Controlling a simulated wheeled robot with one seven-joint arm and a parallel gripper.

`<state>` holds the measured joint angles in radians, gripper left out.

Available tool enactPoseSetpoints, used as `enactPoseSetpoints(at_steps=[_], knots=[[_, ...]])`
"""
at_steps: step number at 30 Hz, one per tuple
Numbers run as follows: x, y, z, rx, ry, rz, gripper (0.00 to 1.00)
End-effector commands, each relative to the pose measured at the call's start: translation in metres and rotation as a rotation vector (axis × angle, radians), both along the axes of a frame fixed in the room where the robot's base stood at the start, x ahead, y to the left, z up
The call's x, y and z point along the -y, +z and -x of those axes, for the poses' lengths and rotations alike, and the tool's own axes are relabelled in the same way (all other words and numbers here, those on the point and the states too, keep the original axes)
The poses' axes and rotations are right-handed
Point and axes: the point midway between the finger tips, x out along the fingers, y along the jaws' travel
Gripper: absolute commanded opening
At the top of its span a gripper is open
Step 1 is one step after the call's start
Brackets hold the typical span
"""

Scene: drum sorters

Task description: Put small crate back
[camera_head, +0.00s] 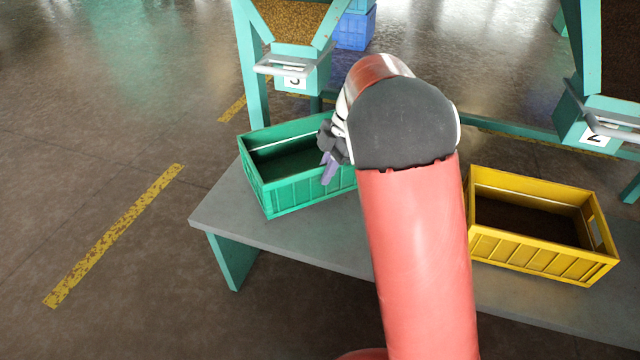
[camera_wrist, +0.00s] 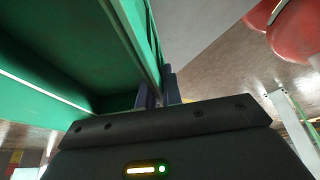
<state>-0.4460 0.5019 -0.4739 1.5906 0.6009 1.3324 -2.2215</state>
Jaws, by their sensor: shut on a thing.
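A green crate (camera_head: 285,192) stands at the left end of a grey table, below the chute marked 3. Its inside looks empty in the part I can see. In the wrist view the fingers (camera_wrist: 158,92) are shut on the green crate's wall (camera_wrist: 137,38). My arm hides the right end of the crate. A yellow crate (camera_head: 528,262) stands on the right part of the table, with dark brown contents or a dark floor inside.
The grey table (camera_head: 290,240) has bare room in front of the green crate. The chute marked 3 (camera_head: 293,72) and the chute marked 2 (camera_head: 590,130) hang behind the table. A blue crate (camera_head: 354,28) is at the back. Yellow floor stripes (camera_head: 115,235) lie left.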

Motion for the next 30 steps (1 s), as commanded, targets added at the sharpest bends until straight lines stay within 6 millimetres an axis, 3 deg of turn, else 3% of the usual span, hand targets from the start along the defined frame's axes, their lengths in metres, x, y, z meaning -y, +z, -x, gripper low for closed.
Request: enactPoseSetpoints(at_steps=[6,15,24,25,30], knots=[[-0.014,-0.001,0.006,0.003,-0.001,-0.001,0.0],[-0.015,-0.035,0.007,0.001,0.0,0.0,0.0],[-0.014,-0.037,0.006,0.003,-0.001,-0.001,0.0],[-0.014,-0.038,0.007,0.0,-0.001,0.0,0.08],[-0.014,-0.037,0.007,0.0,-0.001,0.0,0.29]])
